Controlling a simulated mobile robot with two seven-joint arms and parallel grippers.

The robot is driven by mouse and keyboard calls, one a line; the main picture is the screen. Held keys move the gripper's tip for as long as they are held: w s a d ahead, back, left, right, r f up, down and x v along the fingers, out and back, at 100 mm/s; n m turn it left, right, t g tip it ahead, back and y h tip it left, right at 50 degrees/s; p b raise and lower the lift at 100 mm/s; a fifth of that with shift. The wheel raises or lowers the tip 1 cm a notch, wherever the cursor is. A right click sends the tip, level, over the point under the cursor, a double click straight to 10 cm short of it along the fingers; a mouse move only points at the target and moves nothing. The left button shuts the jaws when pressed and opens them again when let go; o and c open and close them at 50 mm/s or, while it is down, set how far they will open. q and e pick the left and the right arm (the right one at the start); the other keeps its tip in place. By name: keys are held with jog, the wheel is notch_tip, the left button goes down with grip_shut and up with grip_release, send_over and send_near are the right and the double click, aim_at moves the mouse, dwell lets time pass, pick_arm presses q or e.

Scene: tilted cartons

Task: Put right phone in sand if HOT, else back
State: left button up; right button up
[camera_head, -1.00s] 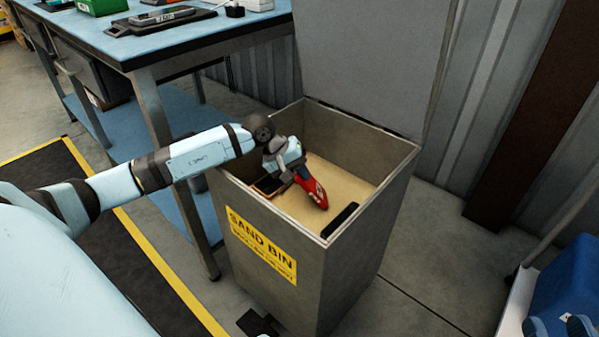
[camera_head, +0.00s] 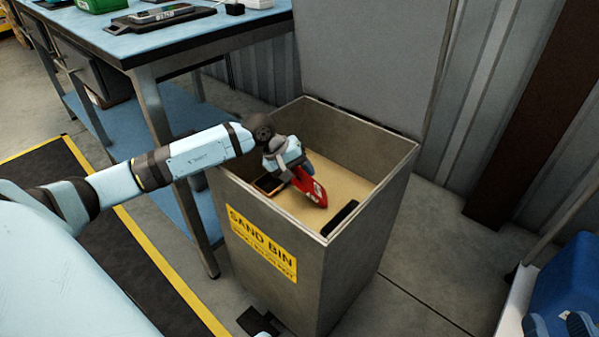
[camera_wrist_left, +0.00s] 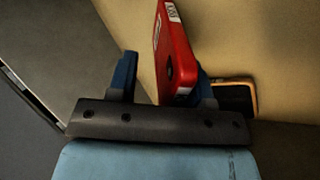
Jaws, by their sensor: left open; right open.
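A red phone (camera_head: 312,190) is in the sand bin (camera_head: 368,140), standing tilted on or just above the sand. My left gripper (camera_head: 294,172) reaches into the bin above it. In the left wrist view the red phone (camera_wrist_left: 177,60) is between the open blue fingers (camera_wrist_left: 165,82), closer to the right one; its label is partly cut off at the top. Whether its lower edge touches the sand is unclear. My right gripper (camera_head: 558,325) is open at the bottom right edge, far from the bin.
A dark phone with an orange edge (camera_head: 267,185) lies in the bin beside my left gripper, and a black one (camera_head: 342,217) lies near the front right wall. A blue bench (camera_head: 150,45) at upper left holds a dark tray (camera_head: 165,18). The lid stands open behind the bin.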

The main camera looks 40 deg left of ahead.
pick_arm(q)
jog(key=shift+s+a+r, duration=0.1)
jog(key=shift+a+r, duration=0.05)
jog(key=shift+r, duration=0.2)
jog(key=s+a+r+p, duration=0.2)
jog(key=r+p, duration=0.2)
jog(key=r, duration=0.6)
jog(key=s+a+r+p, duration=0.3)
jog(key=r+p, duration=0.2)
jog(key=r, duration=0.5)
jog(key=shift+a+r, duration=0.3)
jog(key=shift+r, duration=0.05)
pick_arm(e)
jog(key=r+m, duration=0.1)
jog(key=s+a+r+m+g, duration=0.1)
jog(key=s+r+m+h, duration=0.1)
jog(key=shift+s+a+r+g, duration=0.1)
jog(key=shift+a+g, duration=0.15)
jog(key=shift+g, duration=0.05)
pick_arm(q)
jog(key=shift+w, duration=0.1)
